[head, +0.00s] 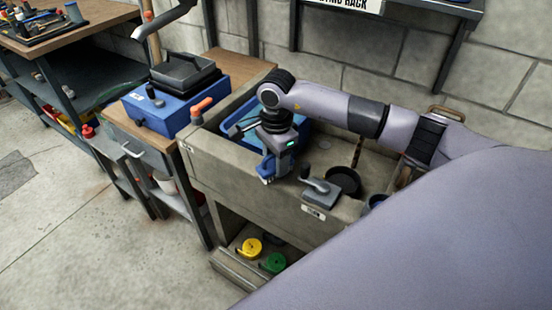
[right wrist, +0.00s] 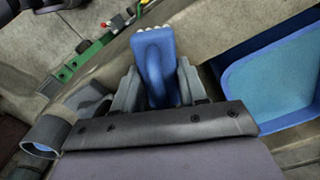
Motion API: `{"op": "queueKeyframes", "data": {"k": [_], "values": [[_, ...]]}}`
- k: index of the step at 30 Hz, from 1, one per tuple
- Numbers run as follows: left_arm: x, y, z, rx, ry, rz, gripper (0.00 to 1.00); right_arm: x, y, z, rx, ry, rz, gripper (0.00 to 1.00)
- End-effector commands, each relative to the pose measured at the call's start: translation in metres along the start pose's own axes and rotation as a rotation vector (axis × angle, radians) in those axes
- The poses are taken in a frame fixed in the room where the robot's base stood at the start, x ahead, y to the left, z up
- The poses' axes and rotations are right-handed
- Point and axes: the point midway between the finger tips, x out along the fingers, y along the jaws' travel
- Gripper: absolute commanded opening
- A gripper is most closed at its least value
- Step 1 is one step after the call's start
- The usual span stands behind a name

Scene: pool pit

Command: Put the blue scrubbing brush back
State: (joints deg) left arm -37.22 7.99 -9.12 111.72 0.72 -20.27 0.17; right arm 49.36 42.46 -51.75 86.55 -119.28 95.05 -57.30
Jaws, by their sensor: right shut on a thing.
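The blue scrubbing brush (head: 266,168) is in my right gripper (head: 273,160), over the front wall of the stone sink (head: 235,172) in the head view. In the right wrist view the brush (right wrist: 154,52) stands between the two grey fingers of the right gripper (right wrist: 160,88), with pale bristles at its far end. The fingers are shut on its blue handle. A blue tub (head: 236,117) sits in the sink behind the gripper. It also shows at the right of the right wrist view (right wrist: 275,85). My left gripper is in neither view.
A grey block with a lever (head: 320,193) sits on the sink's front rim, right of the gripper. A black round dish (head: 343,181) and a blue cup (head: 375,202) are farther right. Yellow (head: 250,248) and green (head: 273,263) rolls lie below.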

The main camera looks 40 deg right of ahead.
Motion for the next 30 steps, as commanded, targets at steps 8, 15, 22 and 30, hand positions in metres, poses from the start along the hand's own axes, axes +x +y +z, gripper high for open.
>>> {"op": "queueKeyframes", "data": {"k": [8, 15, 22, 30], "values": [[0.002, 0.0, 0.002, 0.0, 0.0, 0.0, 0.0, 0.002, 0.0, 0.0, 0.0, 0.0, 0.0, 0.67], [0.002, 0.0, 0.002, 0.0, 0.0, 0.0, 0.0, 0.002, 0.0, 0.0, 0.0, 0.0, 0.0, 0.67], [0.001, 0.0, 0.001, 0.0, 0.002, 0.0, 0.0, -0.013, -0.001, -0.001, -0.001, 0.001, -0.004, 0.67], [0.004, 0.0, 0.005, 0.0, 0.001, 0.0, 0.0, -0.071, -0.001, -0.001, -0.001, 0.001, -0.006, 0.67]]}}
